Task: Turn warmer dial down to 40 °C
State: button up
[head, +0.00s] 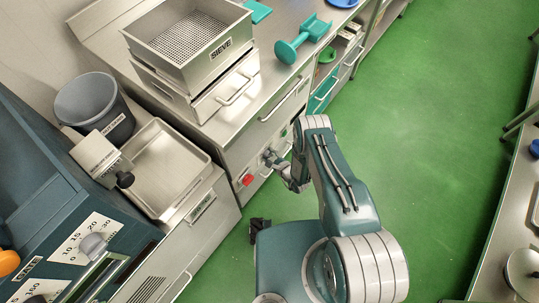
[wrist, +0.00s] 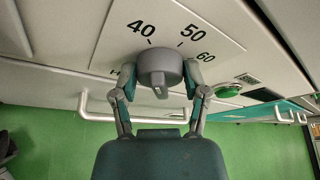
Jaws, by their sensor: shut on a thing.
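The warmer dial (wrist: 158,66) is a round grey knob with a raised ridge on a pale front panel, in the middle of the wrist view. The printed 40 (wrist: 141,28) is up and to its left, 50 above right, 60 farther right; another mark at left is mostly hidden. My gripper (wrist: 160,78) is shut on the dial, one finger on each side. I cannot tell for certain which number the dial points at. In the head view my gripper (head: 274,160) is at the cabinet front and hides most of the dial.
A green button (wrist: 228,91) is right of the dial; a red switch (head: 247,180) is on the same front in the head view. A bar handle (wrist: 84,108) is below left. The counter above holds a sieve box (head: 190,45) and a teal tool (head: 302,39). Green floor is open at right.

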jog(key=shift+a+n+t, duration=0.2)
jog(key=shift+n+t, duration=0.3)
jog(key=shift+n, duration=0.4)
jog(key=o, duration=1.1)
jog(key=shift+o, duration=0.2)
jog(key=shift+s, duration=0.1)
jog(key=v, duration=1.2)
jog(key=shift+f, duration=0.15)
